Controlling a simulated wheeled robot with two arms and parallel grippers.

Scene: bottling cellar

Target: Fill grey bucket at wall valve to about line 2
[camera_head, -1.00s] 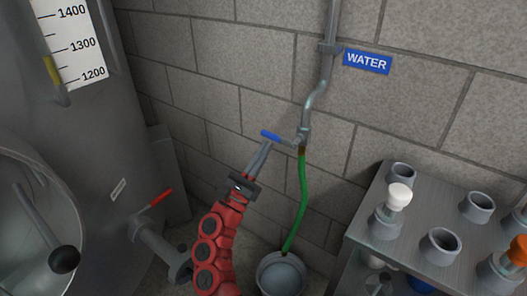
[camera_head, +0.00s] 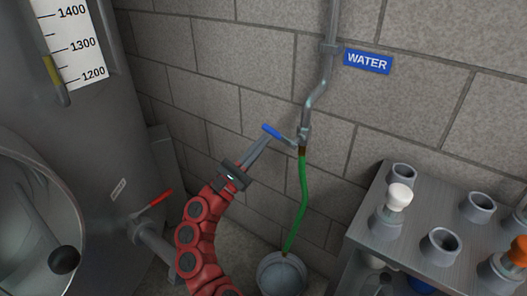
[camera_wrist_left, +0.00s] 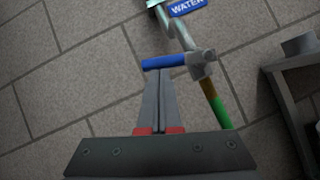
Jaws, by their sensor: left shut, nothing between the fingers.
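The wall valve (camera_head: 304,134) sits at the lower end of a grey pipe, with a blue lever handle (camera_head: 271,131) pointing left and slightly up. A green hose (camera_head: 302,190) runs from it down into the grey bucket (camera_head: 264,277) on the floor. The bucket's inside is partly visible; I cannot read its lines or tell the water level. My left gripper (camera_head: 265,139) is shut and empty, its tips just below the blue handle. In the left wrist view the tips (camera_wrist_left: 160,73) meet or nearly touch the handle (camera_wrist_left: 165,62). My right gripper is out of view.
A blue WATER sign (camera_head: 367,61) hangs right of the pipe. A metal rack (camera_head: 371,232) with cups and stoppered pieces stands at right. A large steel tank (camera_head: 95,130) with a scale and a red-handled valve (camera_head: 153,203) fills the left.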

